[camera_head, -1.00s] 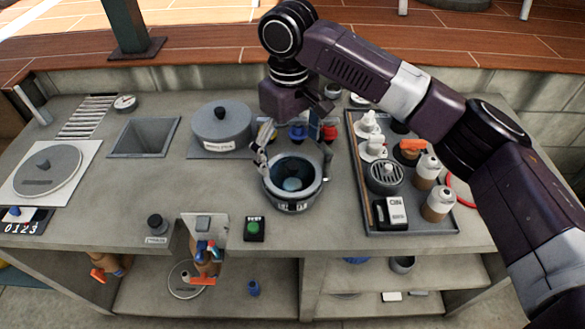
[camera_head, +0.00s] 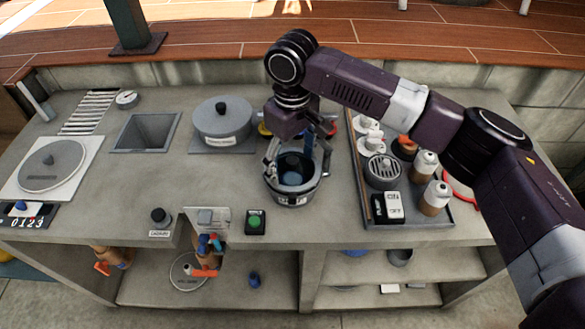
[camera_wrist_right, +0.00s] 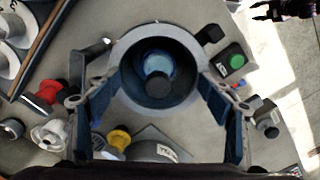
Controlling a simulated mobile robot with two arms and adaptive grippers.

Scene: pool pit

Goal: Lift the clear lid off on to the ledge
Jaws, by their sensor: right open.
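A round grey pot (camera_head: 293,197) stands on the counter. Inside its dark opening a bluish, see-through round piece, seemingly the clear lid (camera_wrist_right: 163,62), shows with a round knob (camera_wrist_right: 157,84) in the right wrist view. My right gripper (camera_head: 293,165) is open and points down over the pot. In the right wrist view its blue-padded fingers (camera_wrist_right: 157,108) are spread to either side of the opening, and the knob lies between them. I cannot tell whether they touch the pot. A dark part at the top right, probably my left gripper (camera_wrist_right: 283,9), is cut off.
A lidded grey pot (camera_head: 222,125) stands behind left, beside a square basin (camera_head: 146,133). A tray (camera_head: 425,221) with bottles and small items lies close on the right. A green button (camera_head: 255,222) is in front. A wooden deck (camera_head: 200,40) runs along the back.

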